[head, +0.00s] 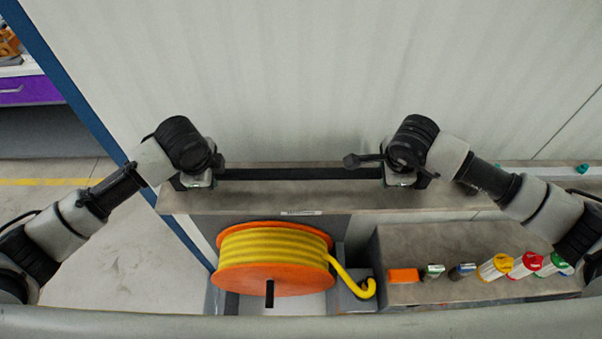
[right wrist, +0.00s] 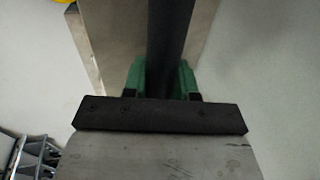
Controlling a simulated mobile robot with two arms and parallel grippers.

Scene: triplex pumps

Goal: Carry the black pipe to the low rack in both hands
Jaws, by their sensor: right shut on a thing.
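The black pipe (head: 300,174) lies level, left to right, along the back of a grey shelf top in the head view. I cannot tell whether it rests there or is just above it. My right gripper (head: 398,182) is at its right part; in the right wrist view the green fingers (right wrist: 161,80) are shut on both sides of the pipe (right wrist: 170,40). My left gripper (head: 196,182) is at the pipe's left end. Its fingers are hidden below the wrist, so its grip does not show. I cannot identify a low rack for certain.
The grey shelf (head: 320,200) runs along a pale wall (head: 320,80). Open floor (head: 120,245) shows at left.

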